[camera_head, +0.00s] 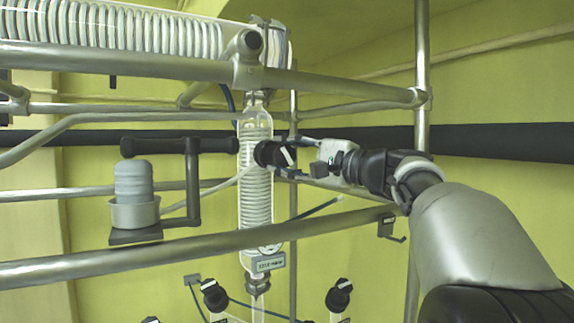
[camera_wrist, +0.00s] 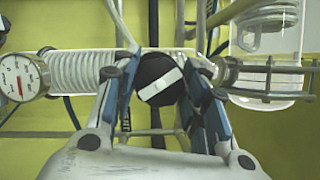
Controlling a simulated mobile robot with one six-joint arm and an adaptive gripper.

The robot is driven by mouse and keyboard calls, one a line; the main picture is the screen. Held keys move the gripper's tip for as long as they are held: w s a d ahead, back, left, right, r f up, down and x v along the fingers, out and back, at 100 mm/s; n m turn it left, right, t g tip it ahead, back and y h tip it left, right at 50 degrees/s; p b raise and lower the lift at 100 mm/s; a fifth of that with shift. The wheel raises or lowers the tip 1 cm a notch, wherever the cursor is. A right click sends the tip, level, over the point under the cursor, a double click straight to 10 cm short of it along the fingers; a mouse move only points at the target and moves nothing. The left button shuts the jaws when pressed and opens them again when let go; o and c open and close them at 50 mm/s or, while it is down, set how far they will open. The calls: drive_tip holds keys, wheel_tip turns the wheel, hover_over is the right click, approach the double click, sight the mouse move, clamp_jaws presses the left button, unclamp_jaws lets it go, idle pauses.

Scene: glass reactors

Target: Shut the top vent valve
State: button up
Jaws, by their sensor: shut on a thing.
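A round black valve knob with a white bar (camera_head: 270,153) sits in front of the upper part of the vertical glass coil condenser (camera_head: 256,205). In the wrist view the knob (camera_wrist: 158,78) lies between my blue-edged fingers, its white bar slanting slightly, lower at the left and higher at the right. My gripper (camera_head: 291,157) reaches in from the right and is shut on this knob. In the wrist view my gripper (camera_wrist: 163,72) has a finger on each side of it. The valve body behind the knob is hidden.
Metal frame rails (camera_head: 180,250) cross in front of and above the condenser. A grey motor-like cylinder (camera_head: 133,178) stands on a bracket at left. Black knobs (camera_head: 213,297) (camera_head: 338,297) sit below. A round gauge (camera_wrist: 20,78) is at left in the wrist view.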

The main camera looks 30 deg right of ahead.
drive_tip(key=m+t+b, duration=0.1)
drive_tip(key=m, duration=0.1)
drive_tip(key=m+t+h+b, duration=0.1)
drive_tip(key=m, duration=0.2)
drive_tip(key=m+t+b, duration=0.1)
drive_tip(key=m+b, duration=0.1)
drive_tip(key=m, duration=0.1)
drive_tip(key=shift+a+f+h, duration=0.1)
drive_tip(key=shift+h, duration=0.2)
drive_tip(key=m+t+h+b, duration=0.1)
drive_tip(key=m+h, duration=0.1)
drive_tip(key=m, duration=0.2)
drive_tip(key=m+h+b, duration=0.1)
drive_tip(key=m+b, duration=0.1)
drive_tip(key=m, duration=0.3)
drive_tip(key=shift+t+h, duration=0.4)
drive_tip(key=m+h, duration=0.1)
drive_tip(key=m, duration=0.1)
drive_tip(key=m+h, duration=0.2)
drive_tip(key=m, duration=0.1)
drive_tip(key=m+h+b, duration=0.1)
drive_tip(key=m, duration=0.2)
drive_tip(key=shift+r, duration=0.25)
drive_tip(key=shift+s+r+m+g+h, duration=0.1)
drive_tip(key=shift+m+g+h, duration=0.25)
drive_tip(key=shift+m+h, duration=0.9)
drive_tip(key=shift+m+g+h, duration=0.35)
drive_tip(key=shift+m, duration=1.7)
drive_tip(key=o, duration=0.9)
drive_tip(key=shift+o, duration=0.9)
